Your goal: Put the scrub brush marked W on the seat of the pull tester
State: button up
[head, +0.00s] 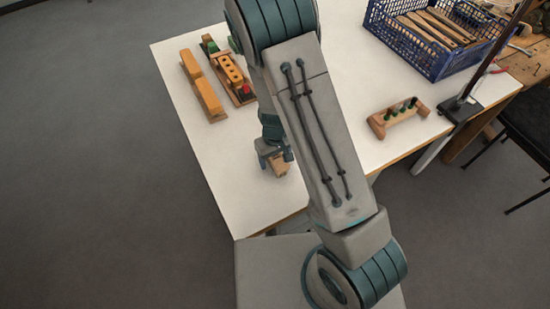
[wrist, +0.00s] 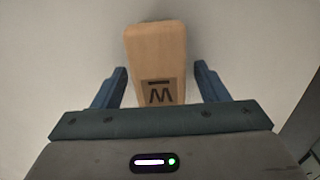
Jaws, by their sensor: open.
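A pale wooden block (wrist: 155,45), which appears to be the scrub brush, has a dark W-like mark with a bar on its far side. It lies between the two blue fingers of my gripper (wrist: 160,88) in the wrist view, with a gap on each side. In the head view my gripper (head: 273,158) is low over the white table's front part, open around the block (head: 279,166). Bristles are not visible. A dark stand with a tall post (head: 461,108) at the table's right edge may be the pull tester; its seat cannot be made out.
A wooden rack (head: 378,125) with small dark pieces stands right. A blue crate (head: 385,42) holds wooden sticks. My arm hides the table's middle.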

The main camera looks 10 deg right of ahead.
jog(key=c, duration=1.2)
jog(key=shift+r, duration=0.1)
